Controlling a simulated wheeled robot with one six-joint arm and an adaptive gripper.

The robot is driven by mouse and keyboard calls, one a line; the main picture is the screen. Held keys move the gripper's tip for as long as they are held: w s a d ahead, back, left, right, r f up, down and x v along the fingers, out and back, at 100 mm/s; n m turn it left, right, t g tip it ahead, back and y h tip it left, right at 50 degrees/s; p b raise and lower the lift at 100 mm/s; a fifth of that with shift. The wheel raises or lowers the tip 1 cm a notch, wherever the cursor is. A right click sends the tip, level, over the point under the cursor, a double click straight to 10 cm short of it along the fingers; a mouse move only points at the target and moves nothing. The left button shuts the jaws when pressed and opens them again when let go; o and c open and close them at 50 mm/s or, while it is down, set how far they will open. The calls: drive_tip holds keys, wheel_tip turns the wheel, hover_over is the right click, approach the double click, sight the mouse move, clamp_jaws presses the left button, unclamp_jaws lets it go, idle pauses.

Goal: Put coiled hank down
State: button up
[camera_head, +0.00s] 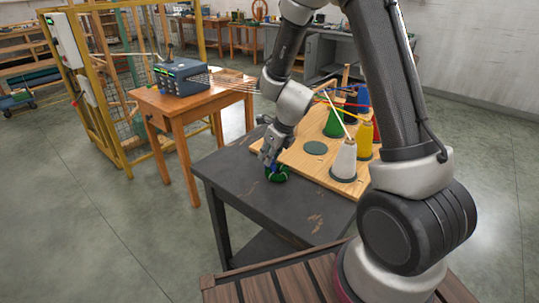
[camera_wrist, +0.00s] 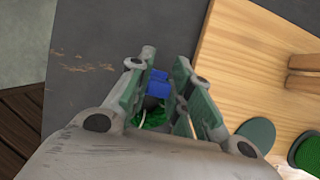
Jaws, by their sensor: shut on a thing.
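The coiled hank (camera_head: 277,174) is green and sits at the dark table's top, at the left edge of the wooden board. My gripper (camera_head: 270,160) reaches down onto it from above and is shut on it. In the wrist view the green hank (camera_wrist: 153,118) shows between the two fingers, partly hidden by them. Blue pieces (camera_wrist: 157,82) also show between the fingers; I cannot tell what they belong to. Whether the hank's underside touches the table is hard to see.
The dark table (camera_head: 300,215) is bare in front. The wooden board (camera_head: 312,158) carries a white cone (camera_head: 344,160), a green cone (camera_head: 333,122), a yellow cone (camera_head: 365,138) and a bare green disc (camera_head: 315,148). A wooden table (camera_head: 190,100) with a blue-grey machine (camera_head: 183,78) stands behind left.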

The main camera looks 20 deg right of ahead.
drive_tip(key=o, duration=0.9)
drive_tip(key=shift+f, duration=0.1)
